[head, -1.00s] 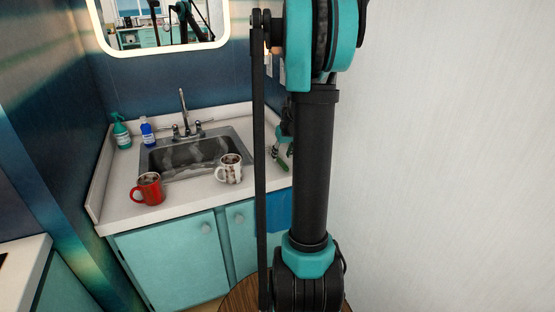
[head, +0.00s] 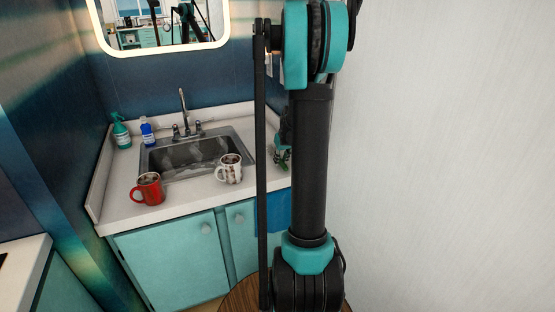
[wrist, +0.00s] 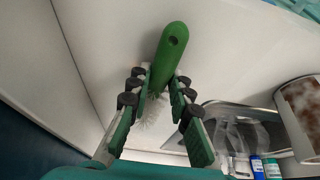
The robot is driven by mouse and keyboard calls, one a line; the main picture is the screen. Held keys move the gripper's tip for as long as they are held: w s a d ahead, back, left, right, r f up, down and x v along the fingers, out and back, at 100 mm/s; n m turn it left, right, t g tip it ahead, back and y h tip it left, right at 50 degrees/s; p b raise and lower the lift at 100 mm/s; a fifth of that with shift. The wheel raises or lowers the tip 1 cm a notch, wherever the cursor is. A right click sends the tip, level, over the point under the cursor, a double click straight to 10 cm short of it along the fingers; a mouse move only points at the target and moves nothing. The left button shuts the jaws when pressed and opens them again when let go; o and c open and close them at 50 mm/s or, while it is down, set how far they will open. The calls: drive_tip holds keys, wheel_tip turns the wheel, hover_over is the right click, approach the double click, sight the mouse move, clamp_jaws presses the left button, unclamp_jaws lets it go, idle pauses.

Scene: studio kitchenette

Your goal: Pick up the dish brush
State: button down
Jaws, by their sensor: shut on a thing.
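The dish brush (wrist: 172,45) has a green handle and pale bristles. In the wrist view it lies between the two fingers of my gripper (wrist: 157,100), with the handle end pointing up in the picture and the bristles lower down between the fingers. My gripper is shut on the brush. In the head view my gripper (head: 282,158) is at the right end of the counter, mostly hidden behind my own arm, and the brush cannot be made out clearly there. Whether the brush is clear of the counter cannot be told.
The sink (head: 190,152) with its faucet (head: 184,105) is left of my gripper. A white stained mug (head: 229,170) and a red mug (head: 149,188) stand on the counter (head: 180,205) in front. A green spray bottle (head: 120,131) and a blue bottle (head: 147,131) stand at the back left.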

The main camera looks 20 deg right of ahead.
drive_tip(key=shift+r, duration=0.1)
wheel_tip(320, 180, up, 20)
idle(0.7)
idle(3.6)
